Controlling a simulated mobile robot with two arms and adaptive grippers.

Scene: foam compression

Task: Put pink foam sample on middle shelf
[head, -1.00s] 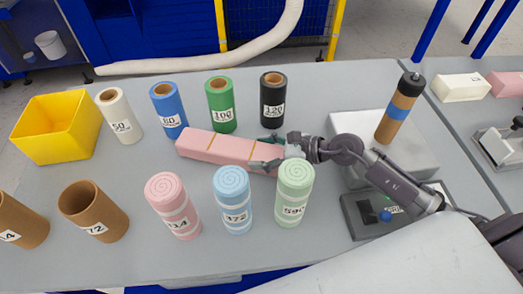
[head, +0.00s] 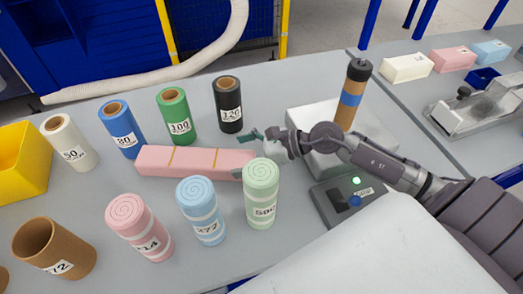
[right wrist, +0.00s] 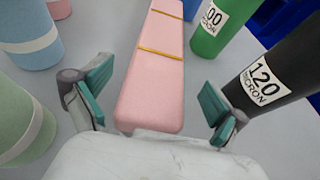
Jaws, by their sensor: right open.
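A long pink foam block (head: 195,160) with two thin yellow bands lies flat on the grey table. It also shows in the right wrist view (right wrist: 152,85), running away from me between the fingers. My right gripper (head: 250,153) is open at the block's right end, with one teal finger on each side and gaps to the block. In the head view the near finger is mostly hidden behind the green roll. A pink spiral roll (head: 138,228) stands upright in the front row. I see no shelf. My left gripper is not in view.
A blue roll (head: 201,212) and a light green roll (head: 261,195) stand close in front of the block. Labelled film rolls, including a black one (head: 228,105), stand behind it. A scale (head: 345,200) lies right. Small foam blocks, one pink (head: 453,59), sit on the right table.

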